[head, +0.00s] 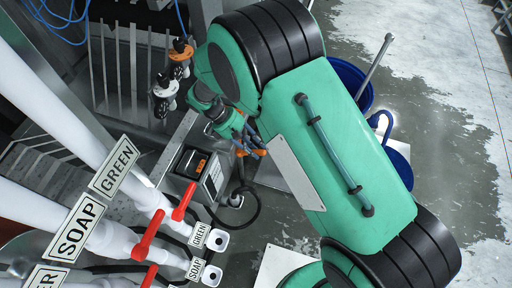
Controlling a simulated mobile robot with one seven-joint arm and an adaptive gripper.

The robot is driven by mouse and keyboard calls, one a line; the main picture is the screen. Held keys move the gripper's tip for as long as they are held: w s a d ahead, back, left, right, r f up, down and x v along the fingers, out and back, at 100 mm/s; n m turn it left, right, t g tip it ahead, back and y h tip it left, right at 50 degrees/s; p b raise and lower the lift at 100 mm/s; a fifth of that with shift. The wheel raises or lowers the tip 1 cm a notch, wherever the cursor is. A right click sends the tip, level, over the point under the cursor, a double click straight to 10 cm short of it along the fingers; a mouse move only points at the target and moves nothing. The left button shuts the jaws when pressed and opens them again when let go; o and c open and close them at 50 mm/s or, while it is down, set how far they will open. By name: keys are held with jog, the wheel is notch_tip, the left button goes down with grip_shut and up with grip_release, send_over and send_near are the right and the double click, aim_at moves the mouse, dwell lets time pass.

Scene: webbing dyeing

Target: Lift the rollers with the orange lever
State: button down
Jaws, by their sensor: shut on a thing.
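My green arm reaches down across the middle of the head view, and its wrist bends back to the left. My gripper (250,144) is small and partly hidden by the arm, just right of a grey control box. Its fingers are close together around a small orange part, which looks like the orange lever (240,152). The lever's full shape and its pivot are hidden. The rollers cannot be made out in this view.
The grey control box (186,164) has an orange-lit switch. White pipes labelled GREEN and SOAP, with red valve handles (180,203), run at the lower left. Two regulators, one orange-topped (181,48), stand above the box. Blue buckets (350,82) stand behind my arm. Wet floor lies open at right.

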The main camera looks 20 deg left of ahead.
jog(key=c, duration=1.3)
grip_release()
jog(key=v, duration=1.2)
